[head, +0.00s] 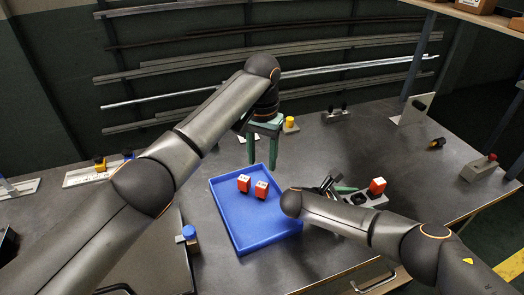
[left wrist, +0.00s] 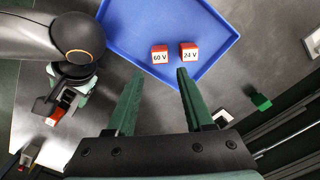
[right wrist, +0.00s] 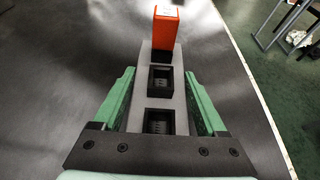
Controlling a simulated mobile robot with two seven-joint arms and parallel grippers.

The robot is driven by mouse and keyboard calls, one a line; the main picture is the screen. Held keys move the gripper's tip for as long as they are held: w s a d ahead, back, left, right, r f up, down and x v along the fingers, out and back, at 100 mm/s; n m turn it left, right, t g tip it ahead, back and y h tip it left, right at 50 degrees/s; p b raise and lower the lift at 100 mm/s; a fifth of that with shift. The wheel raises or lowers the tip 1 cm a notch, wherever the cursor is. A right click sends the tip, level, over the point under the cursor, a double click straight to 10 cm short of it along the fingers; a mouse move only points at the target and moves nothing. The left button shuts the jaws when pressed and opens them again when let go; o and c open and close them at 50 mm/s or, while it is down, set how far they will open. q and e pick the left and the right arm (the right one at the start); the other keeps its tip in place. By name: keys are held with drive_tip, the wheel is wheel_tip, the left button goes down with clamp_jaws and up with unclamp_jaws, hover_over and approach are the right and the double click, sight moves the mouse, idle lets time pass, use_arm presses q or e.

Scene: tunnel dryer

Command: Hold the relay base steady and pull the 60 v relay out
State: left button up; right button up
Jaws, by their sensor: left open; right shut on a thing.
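The grey relay base (head: 378,200) lies on the bench right of the blue tray. My right gripper (right wrist: 160,75) is shut on the base, a finger along each side. My left gripper (left wrist: 158,72) is open and empty above the tray's far side.
The blue tray (head: 244,250) has free room around the two relays. A yellow-topped object (head: 290,124) stands behind my left gripper. A grey block with a red knob (head: 480,168) is at the right. Metal strips hang on the back wall. The bench right of the base is mostly clear.

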sight(262, 184)
use_arm(q)
wheel_tip(262, 184, down, 10)
drive_tip(key=shift+f, duration=0.15)
drive_tip(key=shift+c, duration=0.3)
clamp_jaws()
idle(0.8)
